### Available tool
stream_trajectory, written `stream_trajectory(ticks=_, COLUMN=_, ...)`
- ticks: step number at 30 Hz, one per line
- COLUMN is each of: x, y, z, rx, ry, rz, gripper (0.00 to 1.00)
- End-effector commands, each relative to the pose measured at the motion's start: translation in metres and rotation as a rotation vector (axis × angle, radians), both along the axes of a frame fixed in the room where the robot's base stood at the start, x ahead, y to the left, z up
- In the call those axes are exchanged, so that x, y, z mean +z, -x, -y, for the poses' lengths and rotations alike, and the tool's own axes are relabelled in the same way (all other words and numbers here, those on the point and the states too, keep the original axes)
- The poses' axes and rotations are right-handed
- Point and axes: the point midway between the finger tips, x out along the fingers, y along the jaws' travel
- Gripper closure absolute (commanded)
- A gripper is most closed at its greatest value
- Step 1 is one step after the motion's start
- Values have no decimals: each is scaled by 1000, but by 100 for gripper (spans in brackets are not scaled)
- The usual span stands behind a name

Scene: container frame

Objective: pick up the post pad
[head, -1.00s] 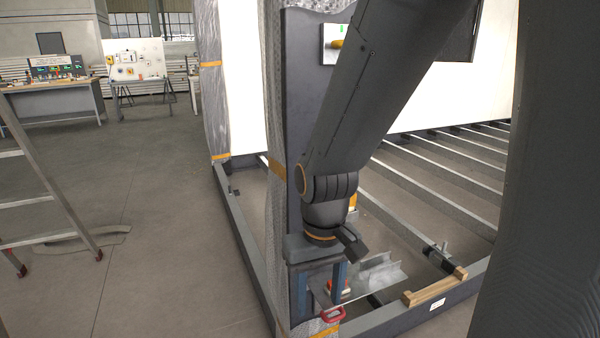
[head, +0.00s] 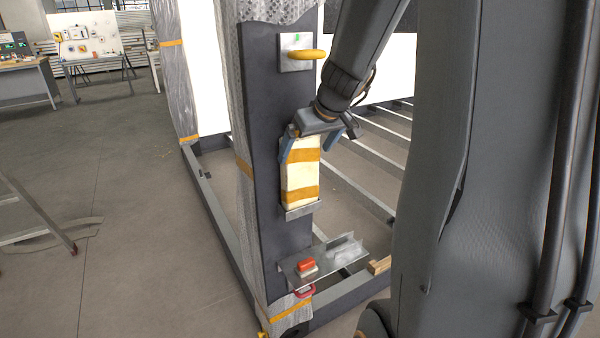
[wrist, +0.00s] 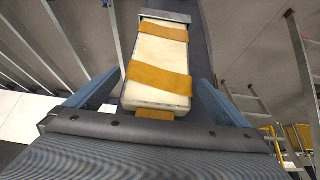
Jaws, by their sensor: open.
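The post pad (head: 300,174) is a cream block with two orange bands. It stands upright against the dark post (head: 262,150), its lower end at a small metal bracket (head: 303,211). My gripper (head: 309,152) is at the pad's upper end, with its blue fingers spread. In the wrist view, the pad (wrist: 158,58) lies between and beyond the two open fingers (wrist: 160,82), with visible gaps on both sides. I cannot tell how far the fingertips reach along its sides.
A yellow handle (head: 307,54) on a plate sticks out above my gripper. Below the pad is a metal shelf (head: 325,262) with a red-orange object (head: 306,266). Frame beams (head: 345,180) lie to the right.

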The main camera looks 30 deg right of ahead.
Motion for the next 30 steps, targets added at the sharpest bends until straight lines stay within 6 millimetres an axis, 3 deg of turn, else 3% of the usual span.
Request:
stream_trajectory(ticks=12, x=-36, y=-27, z=0, rx=1, ry=-1, rz=-2, gripper=0)
stream_trajectory(ticks=22, x=-41, y=-30, z=0, rx=0, ry=0, rz=0, gripper=0)
stream_trajectory(ticks=30, x=-41, y=-29, z=0, rx=0, ry=0, rz=0, gripper=46)
